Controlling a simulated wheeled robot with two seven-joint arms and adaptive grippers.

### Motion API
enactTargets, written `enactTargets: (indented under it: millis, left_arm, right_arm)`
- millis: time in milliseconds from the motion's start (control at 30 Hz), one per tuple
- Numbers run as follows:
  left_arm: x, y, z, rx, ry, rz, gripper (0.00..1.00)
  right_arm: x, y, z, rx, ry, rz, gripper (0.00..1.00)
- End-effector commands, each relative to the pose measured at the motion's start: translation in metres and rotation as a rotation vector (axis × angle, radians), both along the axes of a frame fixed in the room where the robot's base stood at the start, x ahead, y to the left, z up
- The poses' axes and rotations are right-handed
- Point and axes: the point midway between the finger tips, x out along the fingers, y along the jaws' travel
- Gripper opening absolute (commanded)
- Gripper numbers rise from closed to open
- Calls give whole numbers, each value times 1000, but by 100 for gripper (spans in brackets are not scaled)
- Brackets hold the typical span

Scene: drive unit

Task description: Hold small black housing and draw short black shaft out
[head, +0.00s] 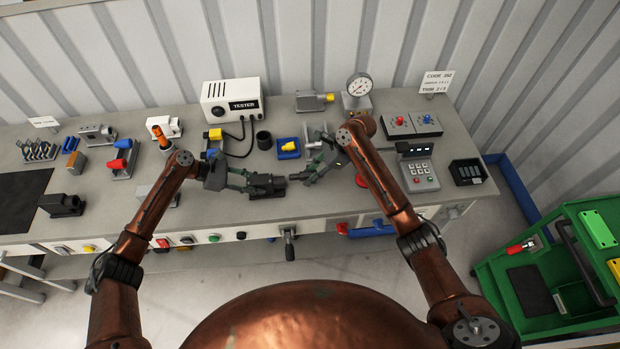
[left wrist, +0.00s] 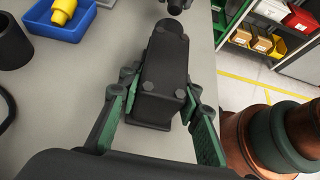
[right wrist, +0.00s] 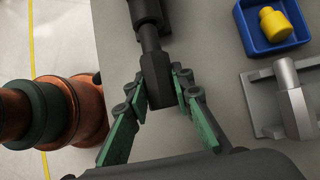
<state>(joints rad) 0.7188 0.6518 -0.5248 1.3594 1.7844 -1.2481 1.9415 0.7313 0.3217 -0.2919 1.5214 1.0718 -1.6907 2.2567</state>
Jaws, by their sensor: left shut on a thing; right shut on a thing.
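The small black housing (head: 267,187) is at the bench's front middle. My left gripper (head: 250,183) is shut on it from the left, with green-padded fingers along both sides in the left wrist view (left wrist: 162,88). The short black shaft (head: 301,176) is in line with the housing to its right. My right gripper (head: 316,167) is shut on the shaft's thick block end (right wrist: 157,82). In the right wrist view, its thinner rod (right wrist: 150,38) points at the housing's collar (right wrist: 145,12).
A blue tray (head: 279,153) with a yellow part and a grey bracket (head: 311,137) stand just behind. A black cup (head: 264,140) and the tester (head: 234,101) are further back. A keypad (head: 418,172) is to the right. Another black block (head: 62,206) sits at far left.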

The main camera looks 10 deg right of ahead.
Motion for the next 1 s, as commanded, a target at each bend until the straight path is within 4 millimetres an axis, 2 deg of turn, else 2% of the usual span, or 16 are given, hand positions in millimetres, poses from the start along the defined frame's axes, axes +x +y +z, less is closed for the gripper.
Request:
enactTargets:
  millis: [400,733,767,1000]
  left_arm:
    - [-1,-1,-1,0,3,-3,4]
    - [-2,-1,-1,0,3,-3,4]
    - [-2,-1,-1,0,3,-3,33]
    - [-1,0,-1,0,2,-1,49]
  right_arm:
    - [0,0,31,1,-1,0,0]
    - [0,0,35,0,0,0,0]
    - [0,0,35,0,0,0,0]
    - [0,0,34,0,0,0,0]
